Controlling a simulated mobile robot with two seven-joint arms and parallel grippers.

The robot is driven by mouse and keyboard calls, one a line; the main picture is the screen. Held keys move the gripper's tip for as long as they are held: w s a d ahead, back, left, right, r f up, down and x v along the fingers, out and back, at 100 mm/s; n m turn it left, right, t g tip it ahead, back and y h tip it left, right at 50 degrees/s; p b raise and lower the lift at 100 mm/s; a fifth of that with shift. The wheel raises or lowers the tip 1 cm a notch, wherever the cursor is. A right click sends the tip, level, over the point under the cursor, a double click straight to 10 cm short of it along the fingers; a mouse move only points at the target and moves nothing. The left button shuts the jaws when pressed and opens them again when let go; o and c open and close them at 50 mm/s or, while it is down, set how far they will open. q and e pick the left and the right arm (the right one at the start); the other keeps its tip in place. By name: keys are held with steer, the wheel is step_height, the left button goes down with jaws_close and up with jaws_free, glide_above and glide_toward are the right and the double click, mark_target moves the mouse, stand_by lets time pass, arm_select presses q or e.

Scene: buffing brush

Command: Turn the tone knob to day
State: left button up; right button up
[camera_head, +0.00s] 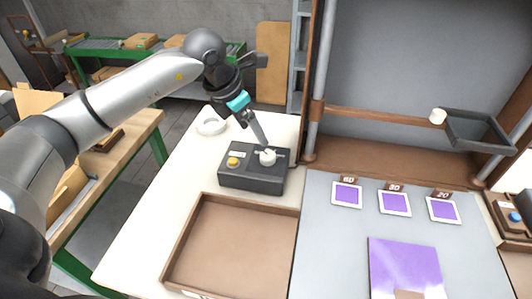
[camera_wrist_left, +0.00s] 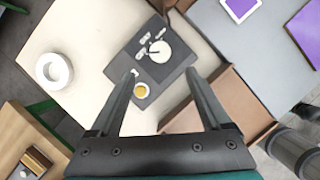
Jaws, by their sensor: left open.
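The dark control box (camera_head: 250,182) stands on the white table in the head view. A round white knob (camera_head: 268,157) is on its top right and a yellow button (camera_head: 233,161) on its top left. In the left wrist view the knob (camera_wrist_left: 160,51) has small white labels beside it, too small to read surely. My left gripper (camera_head: 262,141) is above the box, tilted down, its fingertips close to the knob. In the wrist view the left gripper (camera_wrist_left: 160,73) is open and empty, with the knob ahead between the finger lines. Contact cannot be told. My right gripper is out of view.
An empty brown tray (camera_head: 235,240) lies in front of the box. A white ring (camera_head: 210,126) lies behind left. A grey mat (camera_head: 330,240) with purple cards is at the right, below a wooden frame with a dark tray (camera_head: 478,130).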

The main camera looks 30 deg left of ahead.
mark_target(267, 155)
arm_select(q)
steer(key=b+x, duration=0.1)
steer(key=x, duration=0.9)
steer(key=shift+w+d+f, duration=0.15)
steer(key=shift+w+f, duration=0.05)
steer(key=shift+f, duration=0.15)
jaws_close()
